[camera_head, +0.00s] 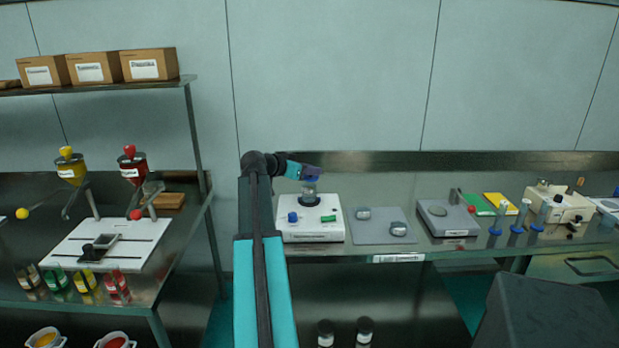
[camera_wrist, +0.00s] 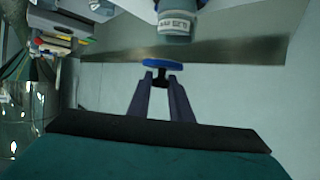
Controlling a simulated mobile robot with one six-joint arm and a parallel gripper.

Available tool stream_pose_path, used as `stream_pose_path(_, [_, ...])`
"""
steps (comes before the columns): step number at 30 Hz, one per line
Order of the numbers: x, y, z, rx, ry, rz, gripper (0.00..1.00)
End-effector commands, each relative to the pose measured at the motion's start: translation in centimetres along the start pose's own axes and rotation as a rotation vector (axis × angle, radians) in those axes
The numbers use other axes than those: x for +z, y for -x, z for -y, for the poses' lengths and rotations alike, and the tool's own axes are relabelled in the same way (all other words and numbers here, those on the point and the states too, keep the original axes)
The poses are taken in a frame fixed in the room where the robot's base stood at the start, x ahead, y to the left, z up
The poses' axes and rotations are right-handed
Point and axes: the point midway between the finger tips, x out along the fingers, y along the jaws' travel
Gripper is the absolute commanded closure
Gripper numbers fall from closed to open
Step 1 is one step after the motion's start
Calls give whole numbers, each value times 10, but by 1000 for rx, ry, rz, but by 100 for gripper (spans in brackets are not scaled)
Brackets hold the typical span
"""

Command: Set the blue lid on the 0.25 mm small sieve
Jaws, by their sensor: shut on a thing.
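The blue lid (camera_wrist: 165,63) is seen edge-on in the wrist view as a thin blue disc with a dark knob. My gripper (camera_wrist: 161,77) is shut on that knob, and its fingers do not reach the disc's rim. A grey sieve (camera_wrist: 174,24) with a white label stands past the lid; the label is too blurred to read surely. In the wrist view a gap shows between lid and sieve. In the head view my gripper (camera_head: 312,172) is over the sieve on the white shaker (camera_head: 313,232), with the lid (camera_head: 312,180) just under the fingers.
The shaker has a blue knob (camera_head: 292,217) and a green switch (camera_head: 328,219). To its right are a grey mat (camera_head: 382,238) with two small round metal pieces and a balance (camera_head: 447,219). A shelf stand with funnels (camera_head: 133,170) is at left.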

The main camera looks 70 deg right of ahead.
Motion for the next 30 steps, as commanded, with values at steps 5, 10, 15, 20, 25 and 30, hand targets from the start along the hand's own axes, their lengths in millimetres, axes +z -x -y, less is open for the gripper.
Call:
stream_pose_path(5, [-1,-5,10,0,0,0,100])
stream_pose_path(10, [-1,-5,10,0,0,-1,100])
stream_pose_path(15, [-1,-5,10,0,0,-1,100])
stream_pose_path(20, [5,-8,9,0,1,0,100])
stream_pose_path(25, [20,-14,9,0,1,1,100])
stream_pose_path(30, [30,-18,9,1,0,0,100])
